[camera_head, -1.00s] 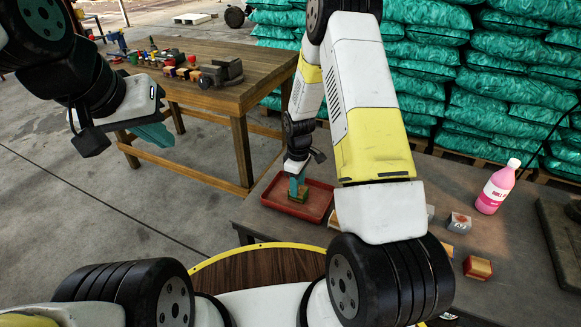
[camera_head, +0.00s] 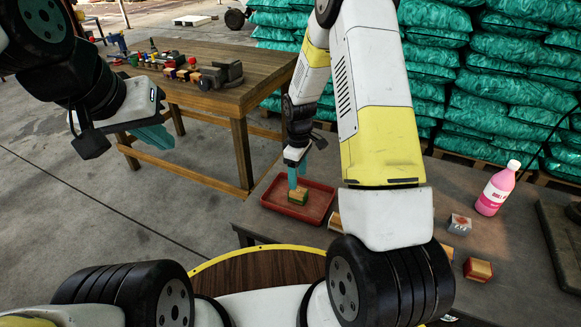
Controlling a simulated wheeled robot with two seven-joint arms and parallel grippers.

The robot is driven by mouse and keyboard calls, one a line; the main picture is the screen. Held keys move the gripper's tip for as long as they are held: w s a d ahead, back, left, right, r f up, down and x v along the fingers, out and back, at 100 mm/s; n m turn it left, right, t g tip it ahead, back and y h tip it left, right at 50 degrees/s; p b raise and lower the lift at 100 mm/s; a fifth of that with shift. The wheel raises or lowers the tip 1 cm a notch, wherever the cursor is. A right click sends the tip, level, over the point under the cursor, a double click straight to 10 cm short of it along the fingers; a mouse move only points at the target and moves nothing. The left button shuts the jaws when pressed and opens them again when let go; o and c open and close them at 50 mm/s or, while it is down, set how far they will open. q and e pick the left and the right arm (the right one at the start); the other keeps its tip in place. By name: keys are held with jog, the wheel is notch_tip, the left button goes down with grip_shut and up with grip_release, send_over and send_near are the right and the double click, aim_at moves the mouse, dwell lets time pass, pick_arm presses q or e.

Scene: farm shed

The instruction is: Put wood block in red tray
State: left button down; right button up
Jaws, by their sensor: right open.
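The red tray (camera_head: 318,217) lies on the near dark table, left of my right arm. A small wood block (camera_head: 299,199) with a green side rests inside it. My right gripper (camera_head: 297,180) is over the tray with its teal fingers just above and behind the block. It is open, and a small gap seems to part it from the block.
More blocks lie on the near table, one at its right (camera_head: 477,269) and a pale printed one (camera_head: 459,224). A pink bottle (camera_head: 496,188) stands behind them. My right arm hides part of this table. A wooden table (camera_head: 215,95) with small items stands farther back.

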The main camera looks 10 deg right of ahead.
notch_tip(320, 180, up, 7)
notch_tip(320, 180, up, 17)
jog(key=m+t+y, duration=0.1)
jog(key=m+t, duration=0.2)
jog(key=m, duration=0.2)
send_over(297, 190)
jog(key=s, duration=0.8)
jog(key=s+r+m+t, duration=0.1)
jog(key=s+r, duration=0.3)
jog(key=s, duration=0.4)
jog(key=s+r+m+t+y, duration=0.1)
jog(key=s+r+m, duration=0.3)
jog(key=s, duration=0.4)
jog(key=shift+d+r+m+t, duration=0.3)
jog(key=shift+r+t, duration=0.25)
jog(key=shift+t, duration=0.05)
